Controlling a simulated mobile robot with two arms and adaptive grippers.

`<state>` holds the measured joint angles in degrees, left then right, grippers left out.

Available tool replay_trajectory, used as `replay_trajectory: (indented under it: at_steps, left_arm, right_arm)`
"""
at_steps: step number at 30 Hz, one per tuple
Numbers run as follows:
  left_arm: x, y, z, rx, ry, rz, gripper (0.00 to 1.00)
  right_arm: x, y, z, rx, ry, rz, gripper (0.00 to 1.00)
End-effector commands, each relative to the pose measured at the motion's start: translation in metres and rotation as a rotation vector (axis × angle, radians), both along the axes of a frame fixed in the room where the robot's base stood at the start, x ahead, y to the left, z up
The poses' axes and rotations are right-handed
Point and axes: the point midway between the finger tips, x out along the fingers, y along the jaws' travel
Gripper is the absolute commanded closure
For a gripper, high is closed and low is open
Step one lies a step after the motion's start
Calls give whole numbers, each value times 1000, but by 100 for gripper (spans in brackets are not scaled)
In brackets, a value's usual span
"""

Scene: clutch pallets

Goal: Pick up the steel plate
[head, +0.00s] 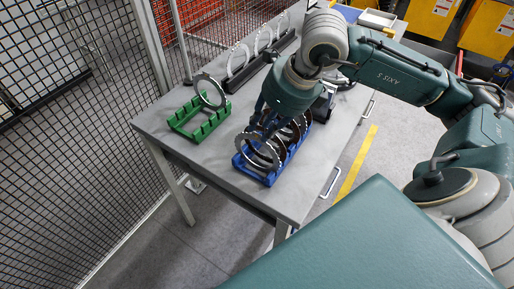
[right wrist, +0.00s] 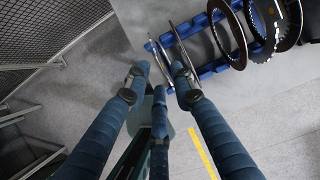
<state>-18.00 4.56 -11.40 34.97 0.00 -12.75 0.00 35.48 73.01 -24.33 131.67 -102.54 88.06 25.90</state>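A blue rack (head: 256,177) on the grey table holds several upright ring plates. The nearest is a bright steel plate (head: 250,155); darker discs stand behind it, partly hidden by my right gripper. My right gripper (head: 268,122) points down over the rack. In the right wrist view its fingers (right wrist: 160,78) are spread apart at the end of the blue rack (right wrist: 212,70). A thin steel plate (right wrist: 157,52), seen nearly edge-on, lies between and just beyond the fingertips. Contact cannot be told. My left gripper is not in view.
A green rack (head: 187,126) with a steel ring (head: 209,92) stands to the left on the table (head: 225,192). A black rack (head: 246,75) with several rings stands behind. Wire mesh fencing (head: 75,100) runs along the left. The table's front left is clear.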

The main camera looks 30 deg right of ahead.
Motion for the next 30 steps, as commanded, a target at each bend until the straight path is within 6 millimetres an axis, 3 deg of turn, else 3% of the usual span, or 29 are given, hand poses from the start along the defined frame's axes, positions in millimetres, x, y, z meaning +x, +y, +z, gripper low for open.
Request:
replay_trajectory:
  at_steps: [5, 10, 18, 23, 30]
  left_arm:
    - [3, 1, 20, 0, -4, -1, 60]
    - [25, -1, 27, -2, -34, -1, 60]
    - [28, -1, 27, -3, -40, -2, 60]
    - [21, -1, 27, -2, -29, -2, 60]
    - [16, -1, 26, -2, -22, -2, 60]
  right_arm:
    - [6, 2, -19, 2, 9, 0, 76]
    - [15, 5, -41, 1, 4, 1, 76]
    - [17, 6, -47, 0, 1, 0, 76]
    - [17, 5, -47, 0, 1, 0, 100]
    - [18, 5, -46, -1, -1, 1, 100]
